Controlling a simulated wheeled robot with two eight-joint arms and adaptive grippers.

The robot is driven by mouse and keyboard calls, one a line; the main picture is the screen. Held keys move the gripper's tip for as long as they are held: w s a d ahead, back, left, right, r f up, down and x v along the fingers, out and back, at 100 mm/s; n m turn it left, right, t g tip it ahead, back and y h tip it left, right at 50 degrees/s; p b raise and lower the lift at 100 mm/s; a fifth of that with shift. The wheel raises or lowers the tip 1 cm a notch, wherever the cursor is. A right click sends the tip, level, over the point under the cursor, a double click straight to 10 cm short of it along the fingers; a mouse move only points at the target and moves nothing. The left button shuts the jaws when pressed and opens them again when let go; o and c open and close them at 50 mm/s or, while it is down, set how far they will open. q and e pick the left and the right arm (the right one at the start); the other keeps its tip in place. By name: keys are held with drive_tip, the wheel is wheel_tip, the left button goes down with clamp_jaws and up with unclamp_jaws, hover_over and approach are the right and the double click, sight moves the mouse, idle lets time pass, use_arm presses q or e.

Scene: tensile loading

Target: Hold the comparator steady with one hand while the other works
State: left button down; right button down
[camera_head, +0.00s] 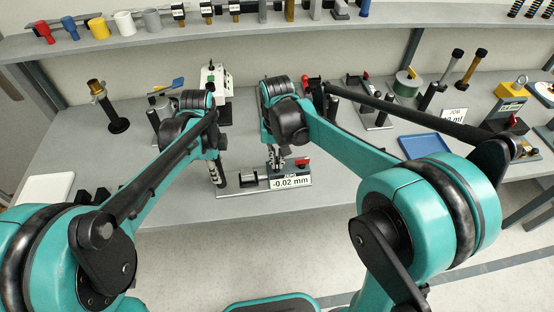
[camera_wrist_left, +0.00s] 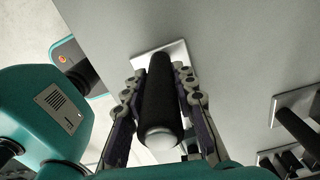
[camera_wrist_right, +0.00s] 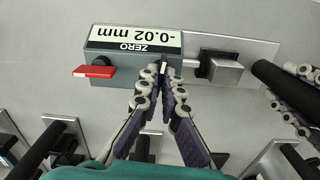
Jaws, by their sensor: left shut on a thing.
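The comparator is a grey block with a display reading -0.02 mm (camera_head: 290,182), with a plate under it near the table's front edge. In the right wrist view its display (camera_wrist_right: 140,35) appears upside down, with a ZERO label and a red lever (camera_wrist_right: 95,71). My left gripper (camera_wrist_left: 160,75) is shut around the upright black handle (camera_wrist_left: 160,105) at the plate's left end. My right gripper (camera_wrist_right: 161,68) points down at the comparator, fingertips together beside the ZERO label. I cannot tell whether they touch it. A metal block (camera_wrist_right: 225,70) sits between display and handle.
A blue tray (camera_head: 425,146) lies to the right and a white pad (camera_head: 48,188) to the left. A shelf (camera_head: 240,27) runs across the back.

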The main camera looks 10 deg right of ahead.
sight(277, 162)
drive_tip(key=n, duration=0.3)
drive_tip(key=shift+n, duration=2.1)
drive_tip(key=c, duration=1.7)
unclamp_jaws()
wheel_tip(277, 162, up, 12)
drive_tip(key=shift+r, duration=0.1)
